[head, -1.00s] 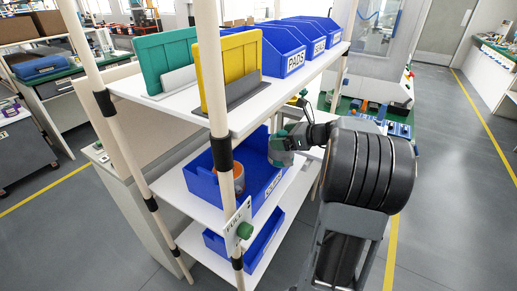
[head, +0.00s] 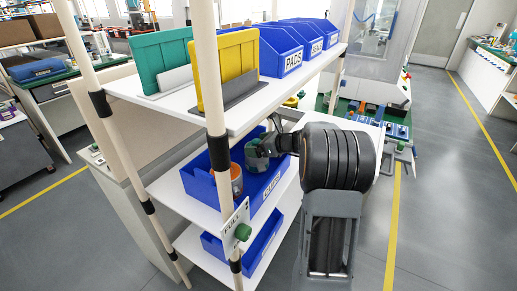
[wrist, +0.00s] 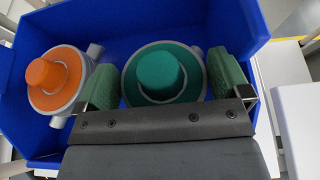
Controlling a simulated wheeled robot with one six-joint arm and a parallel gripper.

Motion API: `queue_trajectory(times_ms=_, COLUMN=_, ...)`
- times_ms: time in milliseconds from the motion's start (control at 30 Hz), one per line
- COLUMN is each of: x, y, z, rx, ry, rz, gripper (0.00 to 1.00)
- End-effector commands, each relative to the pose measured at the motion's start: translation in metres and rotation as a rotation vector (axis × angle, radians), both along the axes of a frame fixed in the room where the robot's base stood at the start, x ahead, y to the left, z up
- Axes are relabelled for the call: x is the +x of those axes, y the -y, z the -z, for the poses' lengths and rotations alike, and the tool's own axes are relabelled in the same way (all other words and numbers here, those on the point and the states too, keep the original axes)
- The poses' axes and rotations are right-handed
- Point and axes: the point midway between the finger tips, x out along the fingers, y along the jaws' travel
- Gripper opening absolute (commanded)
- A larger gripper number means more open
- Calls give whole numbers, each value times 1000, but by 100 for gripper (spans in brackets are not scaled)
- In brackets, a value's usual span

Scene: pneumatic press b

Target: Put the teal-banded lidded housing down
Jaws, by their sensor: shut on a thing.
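My gripper (wrist: 167,82) is shut on the teal-banded lidded housing (wrist: 160,74), with one green pad on each side of it. The housing has a round teal top with a raised knob and a grey rim. It is over or inside the blue bin (wrist: 205,20); I cannot tell if it touches the bin floor. In the head view my gripper (head: 259,152) is at the blue bin (head: 268,188) on the middle shelf, and the housing is hard to make out there. An orange-topped housing (wrist: 56,78) sits in the bin, left of the teal one and apart from it.
The upper shelf (head: 255,113) lies above the bin and carries teal and yellow panels and several blue bins. A shelf post (head: 216,120) stands in front at the left. Another blue bin (head: 262,245) is on the shelf below. In the wrist view the bin has free floor behind the housings.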

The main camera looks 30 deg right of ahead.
Motion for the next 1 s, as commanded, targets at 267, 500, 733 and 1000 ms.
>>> queue_trajectory(times_ms=267, x=0, y=0, z=9, rx=-2, ry=5, rz=-1, gripper=34)
queue_trajectory(times_ms=500, x=0, y=0, z=11, rx=-1, ry=4, rz=0, gripper=34)
queue_trajectory(times_ms=733, x=0, y=0, z=12, rx=-2, ry=1, rz=-1, gripper=100)
queue_trajectory(times_ms=1000, x=-13, y=10, z=3, rx=-1, ry=2, rz=3, gripper=100)
